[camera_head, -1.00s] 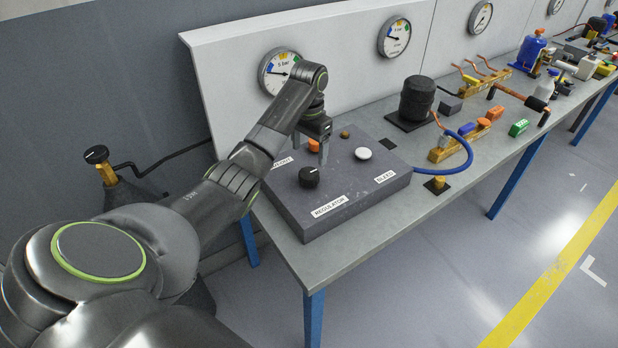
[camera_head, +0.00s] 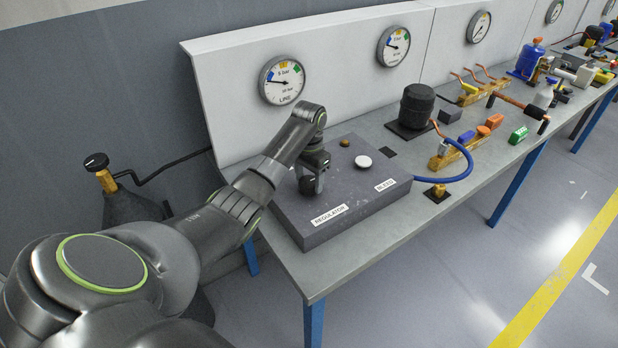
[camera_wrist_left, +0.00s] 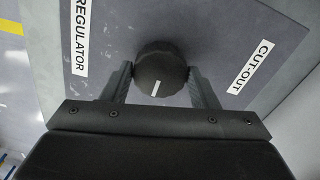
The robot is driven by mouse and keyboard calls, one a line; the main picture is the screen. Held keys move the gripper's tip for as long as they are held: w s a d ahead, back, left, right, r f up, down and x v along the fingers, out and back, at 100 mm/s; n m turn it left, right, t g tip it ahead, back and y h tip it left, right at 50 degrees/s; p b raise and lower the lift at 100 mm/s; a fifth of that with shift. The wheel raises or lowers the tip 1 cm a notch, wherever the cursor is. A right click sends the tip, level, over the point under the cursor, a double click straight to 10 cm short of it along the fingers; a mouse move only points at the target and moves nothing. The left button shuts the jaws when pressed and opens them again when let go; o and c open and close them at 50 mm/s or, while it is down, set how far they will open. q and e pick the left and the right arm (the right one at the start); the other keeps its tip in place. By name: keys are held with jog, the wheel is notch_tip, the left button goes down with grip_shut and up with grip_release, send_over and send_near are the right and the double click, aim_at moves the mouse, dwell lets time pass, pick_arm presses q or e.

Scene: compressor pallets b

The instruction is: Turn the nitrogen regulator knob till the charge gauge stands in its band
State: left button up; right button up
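The regulator knob (camera_wrist_left: 160,72) is round and black with a white pointer mark, on the grey box (camera_head: 345,222). In the wrist view it sits between the two fingers of my left gripper (camera_wrist_left: 160,76), which look at or very near its sides; I cannot tell whether they press on it. In the head view the left gripper (camera_head: 310,190) is down at the box and mostly hides the knob. The nearest wall gauge (camera_head: 282,80), marked LINE, has blue, yellow and green marks; its needle points left, slightly up. Which gauge is the charge gauge is not readable. My right gripper is out of view.
The box also carries a white button (camera_head: 363,161) and REGULATOR, BLEED and CUT-OUT labels. A second gauge (camera_head: 393,46) hangs farther along the panel. A black compressor (camera_head: 416,105) and a blue hose (camera_head: 466,160) stand right of the box. A bottle (camera_head: 130,207) stands left of the bench.

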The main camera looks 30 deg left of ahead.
pick_arm(q)
jog(key=c, duration=0.5)
jog(key=m+p, duration=0.1)
jog(key=p, duration=0.1)
jog(key=shift+r+p, duration=0.3)
jog(key=shift+r, duration=0.05)
jog(key=shift+f+m+p, duration=0.1)
jog(key=shift+m+p, duration=0.5)
jog(key=shift+m, duration=0.3)
jog(key=shift+f+m, duration=0.2)
jog(key=shift+m, duration=0.2)
jog(key=shift+w, duration=0.1)
jog(key=o, duration=1)
